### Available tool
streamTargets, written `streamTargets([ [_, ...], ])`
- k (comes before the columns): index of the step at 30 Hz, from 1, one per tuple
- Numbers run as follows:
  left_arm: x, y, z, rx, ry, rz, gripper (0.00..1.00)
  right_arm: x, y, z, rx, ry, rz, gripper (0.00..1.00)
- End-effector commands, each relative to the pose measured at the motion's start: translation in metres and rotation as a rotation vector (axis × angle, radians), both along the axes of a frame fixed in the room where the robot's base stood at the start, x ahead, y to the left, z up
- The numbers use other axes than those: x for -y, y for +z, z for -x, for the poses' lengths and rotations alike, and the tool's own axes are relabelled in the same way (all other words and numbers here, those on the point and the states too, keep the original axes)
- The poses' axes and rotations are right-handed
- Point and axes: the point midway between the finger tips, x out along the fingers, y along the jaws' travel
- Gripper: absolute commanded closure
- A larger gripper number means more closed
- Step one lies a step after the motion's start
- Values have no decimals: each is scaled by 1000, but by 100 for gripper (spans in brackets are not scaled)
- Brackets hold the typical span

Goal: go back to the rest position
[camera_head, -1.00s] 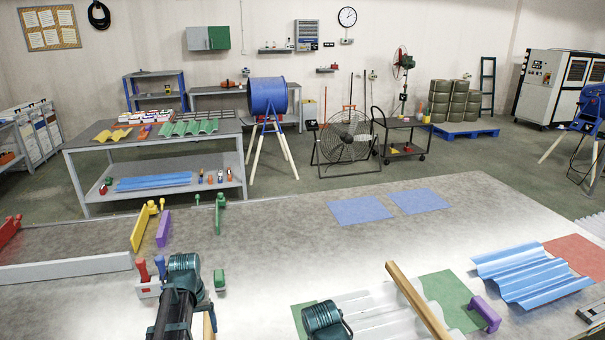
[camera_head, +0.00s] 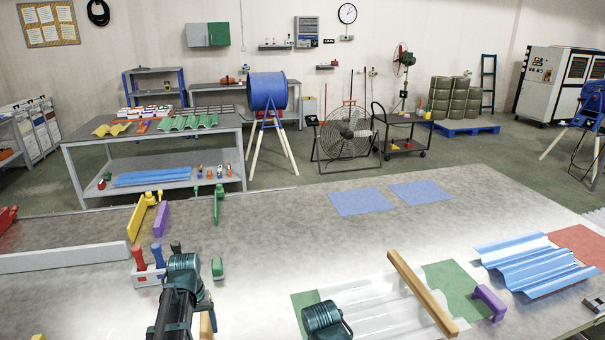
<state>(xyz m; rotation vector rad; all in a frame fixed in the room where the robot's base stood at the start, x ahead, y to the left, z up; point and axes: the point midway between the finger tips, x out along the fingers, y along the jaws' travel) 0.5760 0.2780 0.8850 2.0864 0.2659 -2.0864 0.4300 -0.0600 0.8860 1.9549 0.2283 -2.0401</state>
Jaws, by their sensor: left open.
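My left arm comes in at the bottom left, dark with a teal motor housing; my left gripper (camera_head: 186,272) is open at its upper end, over the grey table (camera_head: 270,250). Its fingers are hard to make out, and I see nothing held in it. It is just right of a white holder (camera_head: 148,277) with red, blue and black handles, and left of a small green block (camera_head: 217,268). A similar teal housing shows at the bottom centre, in front of the clear corrugated sheet (camera_head: 385,310). My right gripper is not in view.
A wooden bar (camera_head: 420,290) lies across the clear sheet, beside a purple bracket (camera_head: 489,302). A blue corrugated sheet (camera_head: 530,262) lies at the right. Yellow (camera_head: 137,222), purple and green pieces stand at the left. Mid-table is clear, with two flat blue squares (camera_head: 360,202) behind.

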Motion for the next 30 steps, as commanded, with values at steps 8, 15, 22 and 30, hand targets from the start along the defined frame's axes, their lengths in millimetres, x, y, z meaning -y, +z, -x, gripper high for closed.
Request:
streamTargets([
  [8,0,-40,0,0,0,0,23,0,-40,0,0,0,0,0],
  [15,0,-61,0,0,0,0,23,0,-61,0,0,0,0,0],
  [22,0,-30,0,0,0,0,23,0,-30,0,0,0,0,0],
  [30,0,4,0,0,0,0,23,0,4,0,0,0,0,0],
])
